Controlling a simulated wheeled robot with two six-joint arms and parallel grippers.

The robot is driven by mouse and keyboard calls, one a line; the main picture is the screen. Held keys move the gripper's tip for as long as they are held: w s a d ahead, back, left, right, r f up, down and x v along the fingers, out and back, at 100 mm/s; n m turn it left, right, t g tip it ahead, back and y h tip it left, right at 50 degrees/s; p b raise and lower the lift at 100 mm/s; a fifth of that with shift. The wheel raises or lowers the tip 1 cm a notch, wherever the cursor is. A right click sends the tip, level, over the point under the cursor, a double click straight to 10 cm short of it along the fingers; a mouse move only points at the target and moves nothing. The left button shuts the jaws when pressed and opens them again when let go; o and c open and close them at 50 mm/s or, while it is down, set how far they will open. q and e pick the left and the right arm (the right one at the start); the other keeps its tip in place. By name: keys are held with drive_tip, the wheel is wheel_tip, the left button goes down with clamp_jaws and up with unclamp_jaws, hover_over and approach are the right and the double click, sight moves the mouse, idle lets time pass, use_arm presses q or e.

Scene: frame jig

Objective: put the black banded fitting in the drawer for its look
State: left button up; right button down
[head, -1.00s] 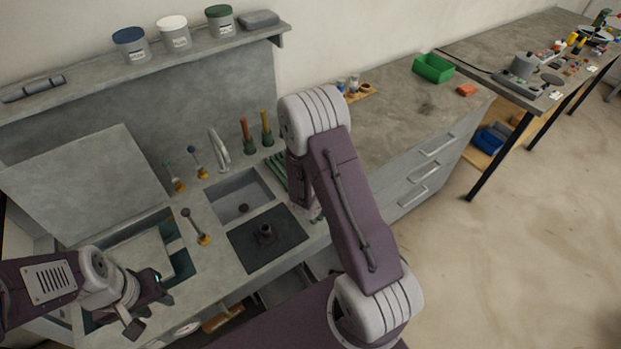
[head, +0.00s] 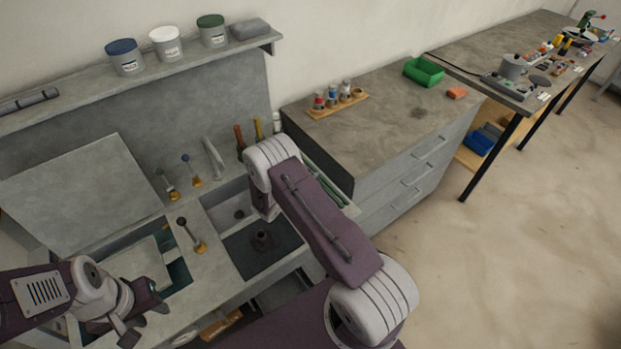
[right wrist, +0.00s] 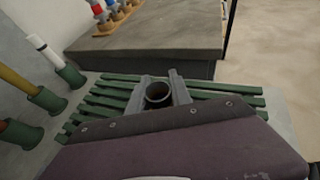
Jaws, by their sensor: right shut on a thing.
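In the head view my right forearm hides this gripper and the fitting. A grey cabinet at the right has several shut drawers with bar handles (head: 416,178). My left gripper (head: 143,322) is open and empty over the front left of the counter.
The green slatted rack (right wrist: 98,100) lies below the right gripper, with bottle-like tools in green holders (right wrist: 45,98) left of it. The cabinet top (head: 385,115) carries a wooden tray of small jars (head: 337,104), a green bin (head: 424,72) and an orange block (head: 457,93).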

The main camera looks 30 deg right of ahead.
wheel_tip(320, 180, down, 2)
drive_tip(key=shift+w+f, duration=0.15)
drive_tip(key=shift+f, duration=0.15)
drive_tip(key=c, duration=1.2)
unclamp_jaws()
drive_tip(key=shift+o, duration=0.2)
